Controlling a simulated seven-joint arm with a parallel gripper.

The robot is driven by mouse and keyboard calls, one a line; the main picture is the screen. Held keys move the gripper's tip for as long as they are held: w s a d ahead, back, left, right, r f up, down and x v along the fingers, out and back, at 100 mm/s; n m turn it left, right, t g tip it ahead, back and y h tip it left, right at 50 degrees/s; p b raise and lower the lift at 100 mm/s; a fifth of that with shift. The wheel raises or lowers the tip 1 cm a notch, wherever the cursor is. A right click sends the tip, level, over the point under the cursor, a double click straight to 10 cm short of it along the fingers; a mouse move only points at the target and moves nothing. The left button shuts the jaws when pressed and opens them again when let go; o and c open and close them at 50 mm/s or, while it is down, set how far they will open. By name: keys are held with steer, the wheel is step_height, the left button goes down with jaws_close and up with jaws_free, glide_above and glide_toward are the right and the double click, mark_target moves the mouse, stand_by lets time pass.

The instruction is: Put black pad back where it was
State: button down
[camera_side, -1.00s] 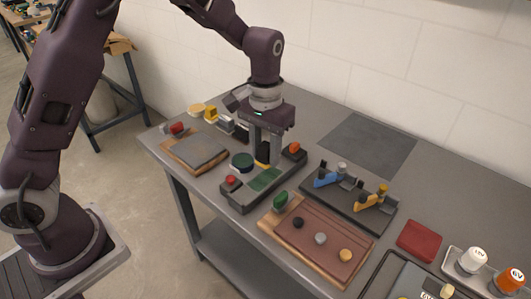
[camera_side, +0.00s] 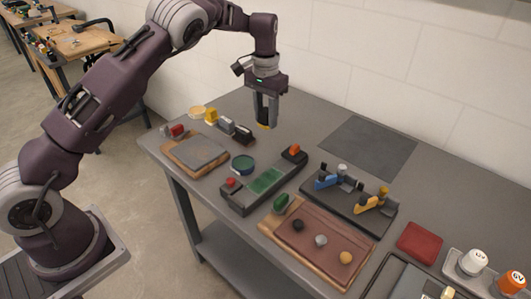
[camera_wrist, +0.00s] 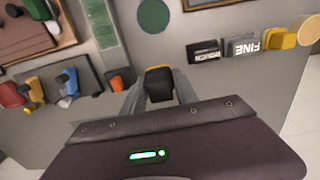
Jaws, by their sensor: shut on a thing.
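My gripper (camera_side: 266,121) is up above the back part of the bench, its fingers pointing down. It is shut on a black pad (camera_wrist: 159,84) with a yellow edge, which shows between the fingers in the wrist view. The pad is clear of the bench. A row of blocks stands to the left in the side view: a dark block with a pale label (camera_side: 243,135), a grey block marked FINE (camera_wrist: 242,45) and a yellow block (camera_side: 211,115).
A long grey holder (camera_side: 237,198) with a green strip and red and orange knobs lies in front of the gripper. A round green-topped tin (camera_side: 243,162) sits beside it. A dark rack (camera_side: 345,206) holds blue and yellow tools. A dark mat (camera_side: 368,147) at the back is bare.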

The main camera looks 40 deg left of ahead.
mark_target(265, 152)
steer(key=f, duration=1)
steer(key=shift+w+a, duration=0.25)
steer(key=shift+a, duration=0.05)
steer(key=shift+f, duration=0.1)
steer(key=shift+f, duration=0.1)
steer(key=c, duration=0.9)
jaws_free()
steer(key=shift+c, duration=0.2)
